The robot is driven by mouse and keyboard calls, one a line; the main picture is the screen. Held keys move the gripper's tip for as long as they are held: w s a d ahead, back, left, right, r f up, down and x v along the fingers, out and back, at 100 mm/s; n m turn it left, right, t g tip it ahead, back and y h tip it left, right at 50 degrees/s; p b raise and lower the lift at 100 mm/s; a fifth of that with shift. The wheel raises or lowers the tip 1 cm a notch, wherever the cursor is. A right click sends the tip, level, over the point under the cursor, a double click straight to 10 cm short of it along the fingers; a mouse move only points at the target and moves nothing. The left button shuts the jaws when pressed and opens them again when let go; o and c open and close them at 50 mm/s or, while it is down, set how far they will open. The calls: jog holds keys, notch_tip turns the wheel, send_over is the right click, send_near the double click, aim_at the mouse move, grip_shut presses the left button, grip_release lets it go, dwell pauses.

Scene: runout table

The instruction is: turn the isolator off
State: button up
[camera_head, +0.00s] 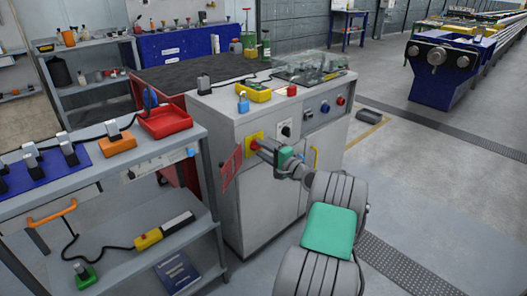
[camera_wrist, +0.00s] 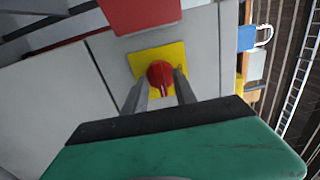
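The isolator is a red rotary knob (camera_head: 255,144) on a yellow plate, on the front of a grey cabinet (camera_head: 262,200). In the wrist view the red knob (camera_wrist: 160,74) faces me at the middle of the yellow plate (camera_wrist: 143,60), with a pale mark at its lower edge. My gripper (camera_head: 261,146) reaches in to the knob from the right in the head view. In the wrist view my gripper (camera_wrist: 163,82) is open, one finger on each side of the knob. I cannot tell whether the fingers touch it.
A red sign (camera_head: 231,167) hangs beside the isolator. A blue padlock (camera_head: 243,103) stands on the cabinet top. Other controls, including a black knob (camera_head: 286,131) and a red button (camera_head: 340,100), are to the right. A shelf unit (camera_head: 150,150) stands close on the left.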

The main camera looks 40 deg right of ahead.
jog(key=shift+w, duration=0.1)
jog(key=shift+c, duration=0.2)
grip_shut()
jog(key=shift+d+r, duration=0.1)
